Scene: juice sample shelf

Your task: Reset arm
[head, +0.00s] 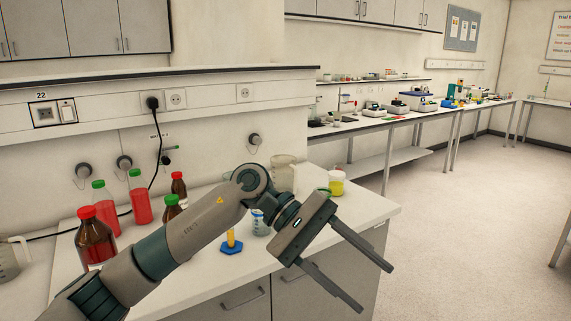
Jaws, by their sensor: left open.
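My left arm reaches in from the lower left across the white bench (372,208). My left gripper (376,285) is open and empty, with its two long fingers apart and pointing to the lower right. In this view the fingers lie over the bench's front corner, the cabinet and the floor. They show no contact with any object. My right gripper is not in view.
On the bench stand a brown bottle with a red cap (95,240), red bottles (139,198), smaller brown bottles (179,186), a beaker (284,174), a blue-based cylinder (231,246) and a yellow-filled container (337,184). My arm partly hides some. The floor (470,240) at right is clear.

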